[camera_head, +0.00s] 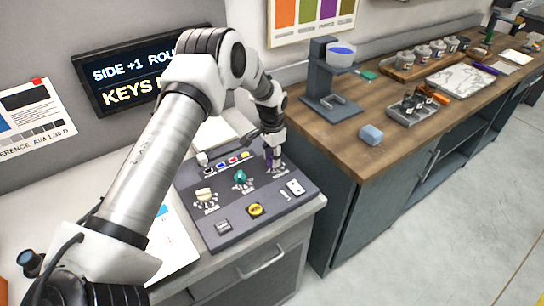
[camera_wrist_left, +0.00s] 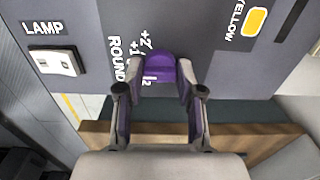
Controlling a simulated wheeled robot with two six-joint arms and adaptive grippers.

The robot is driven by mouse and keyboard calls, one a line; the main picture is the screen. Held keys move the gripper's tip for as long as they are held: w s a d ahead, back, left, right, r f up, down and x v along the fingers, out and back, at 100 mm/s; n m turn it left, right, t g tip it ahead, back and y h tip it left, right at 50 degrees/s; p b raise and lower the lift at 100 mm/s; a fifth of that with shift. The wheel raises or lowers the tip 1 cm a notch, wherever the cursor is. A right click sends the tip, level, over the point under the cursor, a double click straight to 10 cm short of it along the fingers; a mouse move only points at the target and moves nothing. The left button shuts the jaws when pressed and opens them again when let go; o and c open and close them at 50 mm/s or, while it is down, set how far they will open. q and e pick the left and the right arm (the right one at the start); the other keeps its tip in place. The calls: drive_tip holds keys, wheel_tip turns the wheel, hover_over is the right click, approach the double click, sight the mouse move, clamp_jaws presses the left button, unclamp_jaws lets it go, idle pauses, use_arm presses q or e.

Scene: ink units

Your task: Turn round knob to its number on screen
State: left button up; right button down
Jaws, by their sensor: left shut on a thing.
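The purple round knob (camera_wrist_left: 160,68) stands on the grey panel (camera_head: 240,225). Its label reads ROUND, with +2, +1 and another mark partly hidden beside it. My left gripper (camera_head: 272,153) reaches down over the panel's far right corner. In the left wrist view its two fingers (camera_wrist_left: 161,85) are closed on opposite sides of the knob. The knob's pointer direction is not clear. The dark screen (camera_head: 130,75) on the wall reads "SIDE +1 ROU" and "KEYS"; my left arm hides the rest. My right gripper is not in view.
A teal knob (camera_head: 240,178) and a cream knob (camera_head: 205,194) stand left of the round knob. A wooden counter (camera_head: 350,160) with a grey stand (camera_head: 325,90) lies to the right.

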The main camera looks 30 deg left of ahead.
use_arm(q)
drive_tip(key=shift+s+f+n, duration=0.1)
drive_tip(key=shift+f+n, duration=0.05)
drive_tip(key=shift+n, duration=0.15)
drive_tip(key=shift+d+n, duration=0.1)
drive_tip(key=shift+n, duration=2.5)
drive_tip(key=o, duration=1)
drive_tip(key=shift+o, duration=0.8)
drive_tip(key=shift+w+f, duration=0.15)
drive_tip(key=shift+w, duration=0.1)
wheel_tip(320, 180, up, 12)
drive_tip(key=shift+w, duration=0.1)
